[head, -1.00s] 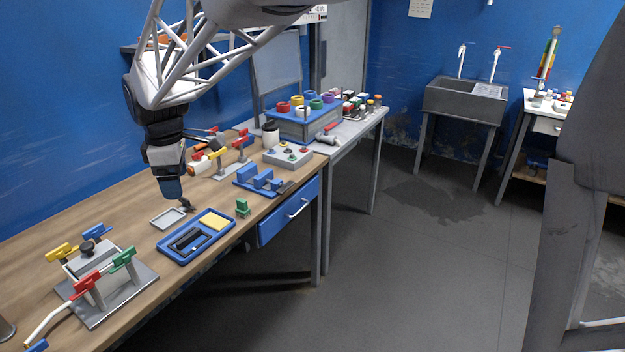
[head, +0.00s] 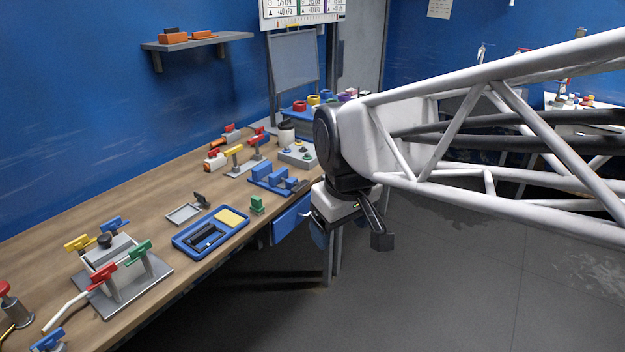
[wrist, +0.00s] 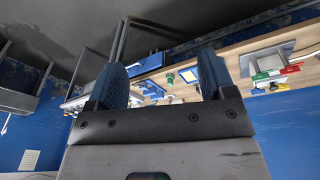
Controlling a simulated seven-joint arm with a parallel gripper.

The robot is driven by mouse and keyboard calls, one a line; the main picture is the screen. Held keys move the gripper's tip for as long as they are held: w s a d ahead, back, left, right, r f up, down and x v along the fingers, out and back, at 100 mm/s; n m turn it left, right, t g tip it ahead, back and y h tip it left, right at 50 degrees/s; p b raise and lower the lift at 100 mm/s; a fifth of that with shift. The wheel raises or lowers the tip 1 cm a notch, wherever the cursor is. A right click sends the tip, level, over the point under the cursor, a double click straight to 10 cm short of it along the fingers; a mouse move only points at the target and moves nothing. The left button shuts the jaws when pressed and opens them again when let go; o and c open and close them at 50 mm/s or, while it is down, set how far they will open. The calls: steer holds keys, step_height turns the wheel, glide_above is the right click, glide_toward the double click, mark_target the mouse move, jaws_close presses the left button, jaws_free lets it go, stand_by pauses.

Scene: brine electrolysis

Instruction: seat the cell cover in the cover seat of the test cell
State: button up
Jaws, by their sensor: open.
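The test cell (head: 92,256) is a grey box on a grey base plate at the near left of the bench, ringed by red, green, blue and yellow clamp handles. A pale cover with a black knob (head: 105,240) lies on its top. I cannot tell whether it sits fully in the seat. The test cell also shows small in the wrist view (wrist: 266,65). My gripper (head: 318,233) hangs beyond the bench's front edge, well to the right of the cell and partly hidden by my wrist. In the wrist view its blue fingers (wrist: 160,82) are apart with nothing between them.
A blue tray (head: 176,246) with a black piece and a yellow pad lies mid-bench, beside an empty grey frame (head: 168,218). Open floor lies in front.

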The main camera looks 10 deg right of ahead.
steer(key=s+d+f+m, duration=0.3)
steer(key=s+d+m, duration=0.1)
steer(key=s, duration=0.5)
steer(key=shift+d+f+m, duration=0.4)
steer(key=shift+d, duration=0.15)
stand_by(0.6)
